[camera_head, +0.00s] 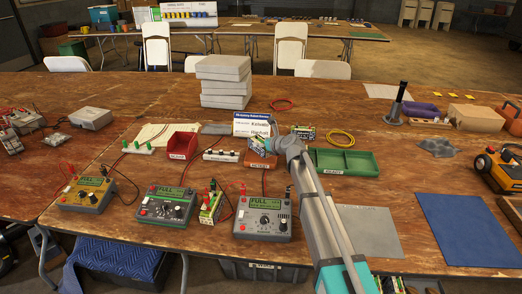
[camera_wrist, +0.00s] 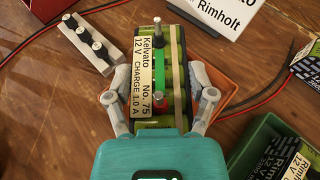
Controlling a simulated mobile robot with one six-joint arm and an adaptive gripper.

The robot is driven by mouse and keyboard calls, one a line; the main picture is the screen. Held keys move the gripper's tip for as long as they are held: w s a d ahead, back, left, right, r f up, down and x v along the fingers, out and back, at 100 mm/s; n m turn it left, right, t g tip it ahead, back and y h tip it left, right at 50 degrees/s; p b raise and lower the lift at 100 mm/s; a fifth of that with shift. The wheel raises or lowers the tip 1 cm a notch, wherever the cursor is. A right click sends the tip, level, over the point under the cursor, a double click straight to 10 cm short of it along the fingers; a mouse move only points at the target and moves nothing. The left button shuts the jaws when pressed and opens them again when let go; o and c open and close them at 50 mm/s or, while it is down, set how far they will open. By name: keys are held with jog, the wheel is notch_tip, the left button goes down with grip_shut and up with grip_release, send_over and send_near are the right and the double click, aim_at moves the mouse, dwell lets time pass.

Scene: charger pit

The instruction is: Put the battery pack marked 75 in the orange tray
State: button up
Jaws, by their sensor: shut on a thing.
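My gripper (camera_wrist: 161,98) is shut on a green battery pack (camera_wrist: 178,75) in the wrist view. Its white label reads Kelvato, No. 75, 12 V, charge 1.0 A. The pack has a tan band, a red terminal and a dark terminal. The orange tray (camera_wrist: 228,90) shows beneath and to the right of the pack; how much gap is between them I cannot tell. In the head view my gripper (camera_head: 273,138) is above the small orange tray (camera_head: 257,161), and my arm hides much of the pack.
A green tray (camera_head: 345,172) stands right of the orange tray; a Rimholt pack (camera_wrist: 282,155) lies in it. Another pack (camera_head: 303,131) stands behind. A terminal strip (camera_head: 221,156), red bin (camera_head: 183,143), sign (camera_head: 252,122) and charger (camera_head: 263,218) stand around. Wires cross the table.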

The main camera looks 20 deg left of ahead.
jog(key=shift+w+d+f+b, duration=0.1)
jog(key=shift+w+f+b, duration=0.2)
jog(key=shift+f+b, duration=1.4)
jog(key=shift+f, duration=0.2)
jog(key=o, duration=1.3)
jog(key=shift+c, duration=0.2)
jog(key=shift+s+r, duration=0.1)
jog(key=shift+r, duration=0.05)
jog(key=p+v, duration=0.4)
jog(key=v, duration=0.8)
jog(key=shift+p, duration=0.35)
